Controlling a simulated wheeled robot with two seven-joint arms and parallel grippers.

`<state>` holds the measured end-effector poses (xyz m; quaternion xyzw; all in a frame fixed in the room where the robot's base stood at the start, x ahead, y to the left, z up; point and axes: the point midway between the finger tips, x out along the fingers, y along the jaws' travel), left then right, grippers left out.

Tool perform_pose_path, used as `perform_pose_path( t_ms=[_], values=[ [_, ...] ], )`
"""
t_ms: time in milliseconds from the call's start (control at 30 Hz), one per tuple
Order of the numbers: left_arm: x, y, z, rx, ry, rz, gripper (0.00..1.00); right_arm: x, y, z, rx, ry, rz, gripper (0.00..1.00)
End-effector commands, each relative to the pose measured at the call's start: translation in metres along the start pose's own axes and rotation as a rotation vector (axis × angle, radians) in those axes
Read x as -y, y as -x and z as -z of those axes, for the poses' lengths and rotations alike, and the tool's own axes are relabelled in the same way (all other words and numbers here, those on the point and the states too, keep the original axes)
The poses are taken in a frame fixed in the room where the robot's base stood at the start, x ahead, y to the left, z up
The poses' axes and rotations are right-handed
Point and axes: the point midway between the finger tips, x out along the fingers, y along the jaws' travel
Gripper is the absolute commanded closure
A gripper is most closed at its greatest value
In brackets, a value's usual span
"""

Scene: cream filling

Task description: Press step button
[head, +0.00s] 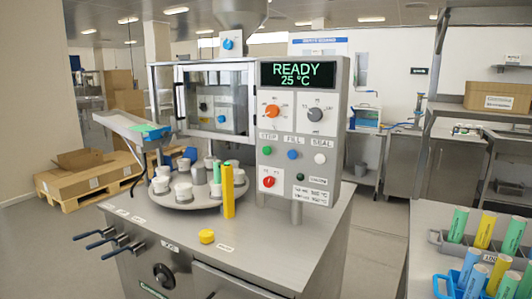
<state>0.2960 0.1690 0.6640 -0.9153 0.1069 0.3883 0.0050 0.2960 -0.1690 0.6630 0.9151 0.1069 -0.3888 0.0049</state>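The filling machine's control panel (298,130) stands in the middle of the head view, and its display (297,74) reads "READY 25 °C". A row of three buttons sits below the knobs. The green button (267,150) is at the left, under a small label that seems to read "STEP". The blue button (292,154) is under "FILL" and the white button (320,158) is under "SEAL". All three are unobstructed. I cannot tell whether any is pressed in. Neither of my grippers shows in the head view.
A round turntable (199,202) with white holders stands left of the panel. A yellow tube (228,190) stands upright at its front edge. A yellow cap (207,236) lies on the machine's table. Racks of coloured tubes (476,258) stand on the right counter.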

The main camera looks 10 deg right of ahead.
Motion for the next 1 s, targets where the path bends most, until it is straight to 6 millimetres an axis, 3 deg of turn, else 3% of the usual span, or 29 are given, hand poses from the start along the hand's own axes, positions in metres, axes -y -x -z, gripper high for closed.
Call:
perform_pose_path(
  t_ms=[33, 233, 1000],
  values=[
    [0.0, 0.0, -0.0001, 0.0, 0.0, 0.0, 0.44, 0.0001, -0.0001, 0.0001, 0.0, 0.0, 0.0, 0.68],
    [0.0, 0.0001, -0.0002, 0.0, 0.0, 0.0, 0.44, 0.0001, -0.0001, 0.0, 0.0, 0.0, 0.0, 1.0],
    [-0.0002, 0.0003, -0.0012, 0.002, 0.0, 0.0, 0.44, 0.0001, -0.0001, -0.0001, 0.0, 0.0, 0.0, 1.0]
  ],
)
